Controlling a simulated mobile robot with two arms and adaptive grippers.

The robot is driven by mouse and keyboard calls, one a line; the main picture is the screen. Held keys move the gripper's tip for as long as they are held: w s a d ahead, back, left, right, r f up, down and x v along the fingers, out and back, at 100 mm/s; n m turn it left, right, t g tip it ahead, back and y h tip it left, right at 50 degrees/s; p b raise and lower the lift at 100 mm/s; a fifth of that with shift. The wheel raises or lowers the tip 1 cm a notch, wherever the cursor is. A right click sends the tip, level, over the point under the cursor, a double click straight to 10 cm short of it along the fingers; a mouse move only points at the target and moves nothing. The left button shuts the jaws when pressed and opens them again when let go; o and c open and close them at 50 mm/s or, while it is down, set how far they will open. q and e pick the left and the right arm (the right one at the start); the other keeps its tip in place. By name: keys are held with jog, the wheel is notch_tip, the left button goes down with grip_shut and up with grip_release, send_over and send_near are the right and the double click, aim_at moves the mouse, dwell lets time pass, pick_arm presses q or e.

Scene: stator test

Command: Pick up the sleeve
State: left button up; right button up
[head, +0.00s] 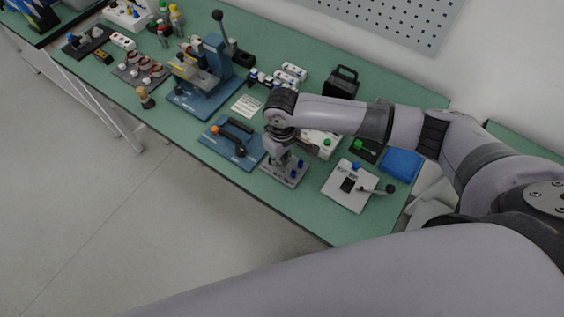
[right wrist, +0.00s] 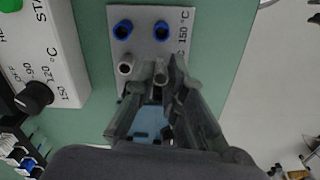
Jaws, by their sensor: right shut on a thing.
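A grey plate (right wrist: 143,48) marked "150 °C" lies on the green bench and also shows in the head view (head: 296,180). It carries two blue-rimmed round pieces (right wrist: 123,27) (right wrist: 161,30) and a pale grey hollow sleeve (right wrist: 125,67). My right gripper (right wrist: 165,73) points down over the plate, its fingers shut on a small grey sleeve (right wrist: 160,68) beside the pale one. The fingers hide most of it, and I cannot tell whether it is clear of the plate. In the head view my right gripper (head: 281,158) is low over the plate. My left gripper is out of view.
A white box with a black knob (right wrist: 36,95) stands left of the plate in the wrist view. In the head view a blue fixture (head: 232,143) lies to the left and a white plate with a lever (head: 348,187) to the right. The bench's front edge is close.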

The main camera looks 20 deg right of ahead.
notch_tip(320, 180, up, 18)
jog(key=b, duration=0.2)
jog(key=shift+r, duration=0.1)
dwell(0.3)
